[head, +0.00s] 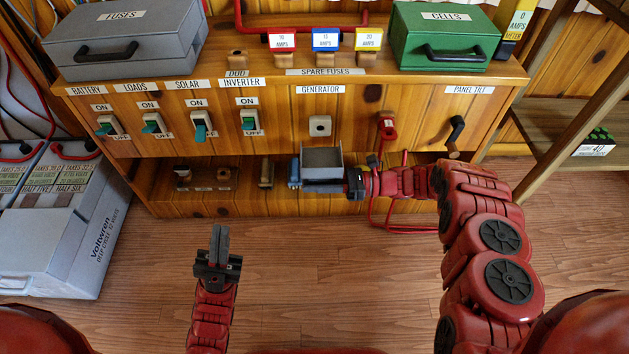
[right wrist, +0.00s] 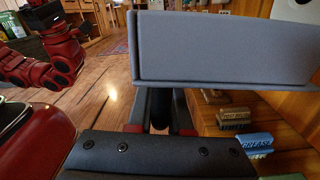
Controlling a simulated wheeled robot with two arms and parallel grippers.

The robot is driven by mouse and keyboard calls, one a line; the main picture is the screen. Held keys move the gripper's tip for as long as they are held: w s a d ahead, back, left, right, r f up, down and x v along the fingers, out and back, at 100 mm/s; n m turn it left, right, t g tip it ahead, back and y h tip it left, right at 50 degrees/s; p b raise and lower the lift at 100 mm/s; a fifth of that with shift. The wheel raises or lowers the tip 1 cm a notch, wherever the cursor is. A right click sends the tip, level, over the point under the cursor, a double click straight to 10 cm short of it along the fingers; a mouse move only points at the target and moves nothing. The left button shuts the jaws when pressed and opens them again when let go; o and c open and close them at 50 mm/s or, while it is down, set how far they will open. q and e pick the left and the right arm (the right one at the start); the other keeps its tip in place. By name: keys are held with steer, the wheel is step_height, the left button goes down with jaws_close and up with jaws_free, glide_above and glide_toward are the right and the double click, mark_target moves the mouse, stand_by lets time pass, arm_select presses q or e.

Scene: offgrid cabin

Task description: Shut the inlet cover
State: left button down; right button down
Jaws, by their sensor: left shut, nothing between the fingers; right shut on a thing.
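A grey tray-shaped piece (head: 322,156), which looks like the inlet cover, is below the GENERATOR label at the front edge of the lower shelf. It fills the upper part of the right wrist view (right wrist: 225,48). I cannot tell how it is attached. My right gripper (head: 328,187) is shut on it from below; the grip itself is mostly hidden. The generator inlet (head: 320,126), a pale square plate with a dark hole, is uncovered on the wooden panel above. My left gripper (head: 219,240) is shut and empty, above the floor, well away from the panel.
A red plug (head: 387,127) with a red cord hangs right of the inlet, near my right arm. The panel tilt crank (head: 455,135) is further right. Switches line the left. The floor ahead is clear.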

steer(key=shift+s+r+p, duration=0.1)
steer(key=shift+r+p, duration=0.6)
steer(key=shift+r, duration=0.4)
steer(key=c, duration=0.8)
jaws_free()
steer(key=shift+s, duration=0.1)
steer(key=shift+c, duration=0.2)
